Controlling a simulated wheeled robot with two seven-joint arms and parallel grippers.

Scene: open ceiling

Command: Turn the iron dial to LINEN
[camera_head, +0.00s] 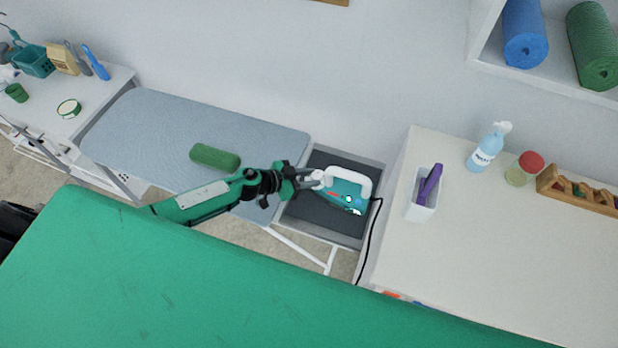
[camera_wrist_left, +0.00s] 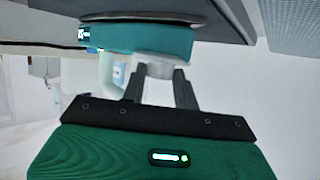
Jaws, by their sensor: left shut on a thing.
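The teal iron (camera_head: 349,196) with a white handle rests on a dark pad at the right end of the ironing board. A white round part that looks like the dial (camera_head: 319,178) is at its left end, facing my left gripper (camera_head: 313,181). In the left wrist view the two dark fingers (camera_wrist_left: 158,80) are shut on this white dial (camera_wrist_left: 153,66), against the teal body of the iron (camera_wrist_left: 150,42). The dial's lettering is hidden or too small to read, so its setting cannot be told. My right gripper is not in view.
The blue-grey ironing board (camera_head: 150,130) carries a green roll (camera_head: 214,157). A black cord (camera_head: 371,240) hangs from the iron beside the white counter (camera_head: 460,250). On the counter stand a holder (camera_head: 421,209) with a purple item, a spray bottle (camera_head: 486,150) and a red-lidded jar (camera_head: 517,174).

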